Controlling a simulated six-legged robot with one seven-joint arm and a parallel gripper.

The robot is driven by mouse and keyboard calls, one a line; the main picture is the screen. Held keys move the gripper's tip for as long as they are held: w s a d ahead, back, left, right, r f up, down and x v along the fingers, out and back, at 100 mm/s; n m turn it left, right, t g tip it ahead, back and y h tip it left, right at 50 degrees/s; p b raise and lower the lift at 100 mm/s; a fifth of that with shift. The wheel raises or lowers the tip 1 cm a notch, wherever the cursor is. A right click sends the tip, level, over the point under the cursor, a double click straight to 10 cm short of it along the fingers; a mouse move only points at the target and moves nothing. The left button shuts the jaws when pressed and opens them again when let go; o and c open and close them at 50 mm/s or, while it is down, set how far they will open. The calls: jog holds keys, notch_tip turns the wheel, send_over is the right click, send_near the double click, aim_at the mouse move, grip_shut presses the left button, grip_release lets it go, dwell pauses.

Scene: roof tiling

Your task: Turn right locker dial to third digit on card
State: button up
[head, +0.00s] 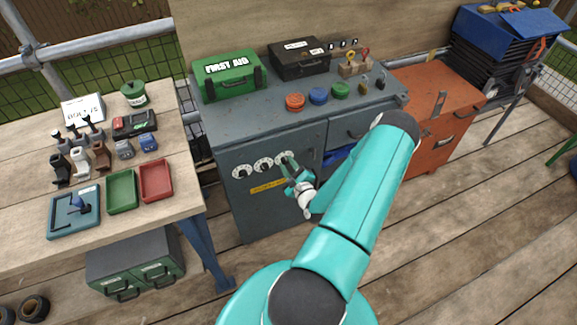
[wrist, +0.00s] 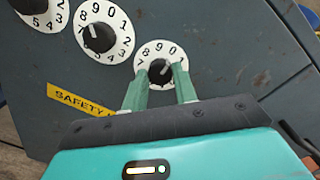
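Three white numbered dials with black knobs sit on the grey locker door (head: 252,211). The right locker dial (wrist: 150,53) shows 7, 8, 9 and 0 along its upper edge; its lower part is hidden by my gripper. Its black knob (wrist: 161,73) has a pale pointer mark aimed up and right, roughly towards 0. My gripper (wrist: 160,72) has its two green fingers apart, one on each side of this knob; contact is unclear. In the head view my gripper (head: 287,164) is at the right dial. I cannot identify a card with the digits.
The middle dial (wrist: 103,29) and the left dial (wrist: 53,14) are close beside my gripper. A yellow safety label (wrist: 75,98) is below them. A green first aid box (head: 229,75) and coloured round items stand on the cabinet. A workbench (head: 30,165) stands left.

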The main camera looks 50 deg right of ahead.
jog(key=shift+c, duration=0.6)
